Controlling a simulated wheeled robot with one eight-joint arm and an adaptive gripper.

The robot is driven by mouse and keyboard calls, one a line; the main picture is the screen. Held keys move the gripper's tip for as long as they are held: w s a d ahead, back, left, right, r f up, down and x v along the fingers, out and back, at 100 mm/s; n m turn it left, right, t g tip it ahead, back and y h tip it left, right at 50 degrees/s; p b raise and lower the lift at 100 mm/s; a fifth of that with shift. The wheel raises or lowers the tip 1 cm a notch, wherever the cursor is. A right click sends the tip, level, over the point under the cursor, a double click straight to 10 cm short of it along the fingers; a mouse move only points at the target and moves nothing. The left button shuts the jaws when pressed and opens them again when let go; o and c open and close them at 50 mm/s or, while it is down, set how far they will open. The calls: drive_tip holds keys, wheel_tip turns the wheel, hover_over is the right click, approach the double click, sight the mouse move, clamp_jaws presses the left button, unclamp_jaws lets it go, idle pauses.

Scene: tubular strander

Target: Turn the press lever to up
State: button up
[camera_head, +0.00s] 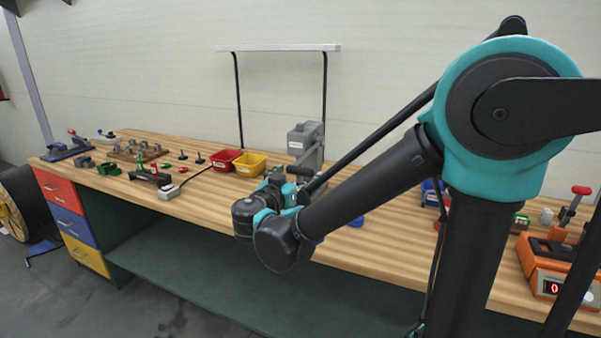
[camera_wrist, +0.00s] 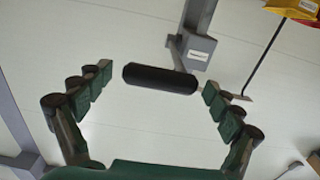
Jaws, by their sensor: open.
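The grey press (camera_head: 306,143) stands on the bench near its back edge, partly hidden behind my arm. Its labelled grey body also shows in the wrist view (camera_wrist: 196,45). A black cylindrical grip (camera_wrist: 160,78), which looks like the press lever's handle, lies crosswise between my fingertips in the wrist view. My gripper (camera_wrist: 158,82) is open, with green padded fingers on either side of the grip and a visible gap at each end. In the head view my gripper (camera_head: 284,186) is in front of the press, and the lever cannot be made out there.
Red (camera_head: 226,160) and yellow (camera_head: 249,164) bins stand left of the press. Clamps and small parts lie farther left on the wooden bench (camera_head: 205,200). An orange device (camera_head: 545,265) with a red-handled part stands at the right. A lamp frame (camera_head: 280,47) rises behind.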

drive_tip(key=shift+w+d, duration=0.25)
drive_tip(key=shift+w, duration=0.4)
drive_tip(key=c, duration=1.7)
